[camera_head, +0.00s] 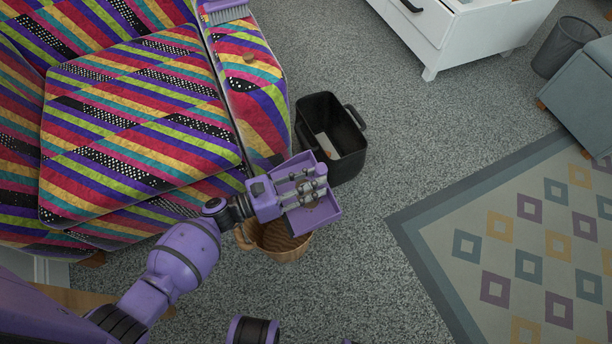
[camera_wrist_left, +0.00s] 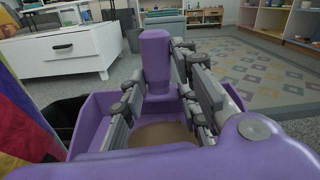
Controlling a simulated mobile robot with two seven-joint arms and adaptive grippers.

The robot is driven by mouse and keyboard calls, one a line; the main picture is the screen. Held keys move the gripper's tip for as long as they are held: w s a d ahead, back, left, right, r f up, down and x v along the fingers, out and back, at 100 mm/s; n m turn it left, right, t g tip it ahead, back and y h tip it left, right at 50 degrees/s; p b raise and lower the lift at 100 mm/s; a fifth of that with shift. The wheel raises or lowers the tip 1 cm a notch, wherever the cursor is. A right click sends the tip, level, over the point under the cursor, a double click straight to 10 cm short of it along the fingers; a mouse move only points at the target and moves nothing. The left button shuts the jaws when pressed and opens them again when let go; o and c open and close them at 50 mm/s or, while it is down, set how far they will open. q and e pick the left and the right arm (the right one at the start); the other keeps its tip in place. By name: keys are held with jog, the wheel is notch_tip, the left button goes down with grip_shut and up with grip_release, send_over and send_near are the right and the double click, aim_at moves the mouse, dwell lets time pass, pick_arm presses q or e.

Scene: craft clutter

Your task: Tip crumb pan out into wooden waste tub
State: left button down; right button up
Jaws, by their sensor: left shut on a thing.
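The crumb pan is a purple dustpan (camera_head: 327,213) in the head view, and it also shows in the left wrist view (camera_wrist_left: 91,113). My left gripper (camera_head: 301,190) is shut on its upright purple handle (camera_wrist_left: 156,62), with grey fingers on both sides. Brown matter (camera_wrist_left: 160,134) shows inside the pan. The wooden waste tub (camera_head: 285,246) is a round brown tub on the carpet. The pan and my gripper overlap its upper right side in the head view and hide part of it. The gap between pan and tub cannot be judged. My right gripper is out of view.
A black bin (camera_head: 347,163) stands just behind the pan. A striped sofa (camera_head: 150,110) fills the left, with a brush (camera_head: 226,11) and a small brown round thing (camera_head: 250,57) on it. A white cabinet (camera_head: 470,35) stands at the back.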

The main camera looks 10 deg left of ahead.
pick_arm(q)
jog(key=shift+s+d+r, duration=0.1)
jog(key=shift+r, duration=0.05)
jog(key=s+a+r+t+h+b, duration=0.1)
jog(key=b, duration=0.3)
jog(key=s+a+r+t+h+b, duration=0.1)
jog(key=a+h+b, duration=0.1)
jog(key=b, duration=0.2)
jog(key=shift+s+a+t+h, duration=0.1)
jog(key=shift+a+t+h, duration=0.05)
jog(key=shift+t+h, duration=0.15)
jog(key=s+a+t+h+b, duration=0.1)
jog(key=b, duration=0.1)
jog(key=s+a+r+h+b, duration=0.1)
jog(key=a+h+b, duration=0.1)
jog(key=b, duration=0.1)
jog(key=s+a+r+t+h+b, duration=0.1)
jog(key=b, duration=0.2)
jog(key=shift+a+r+t+h, duration=0.2)
jog(key=shift+a+t+h, duration=0.1)
jog(key=shift+h, duration=0.1)
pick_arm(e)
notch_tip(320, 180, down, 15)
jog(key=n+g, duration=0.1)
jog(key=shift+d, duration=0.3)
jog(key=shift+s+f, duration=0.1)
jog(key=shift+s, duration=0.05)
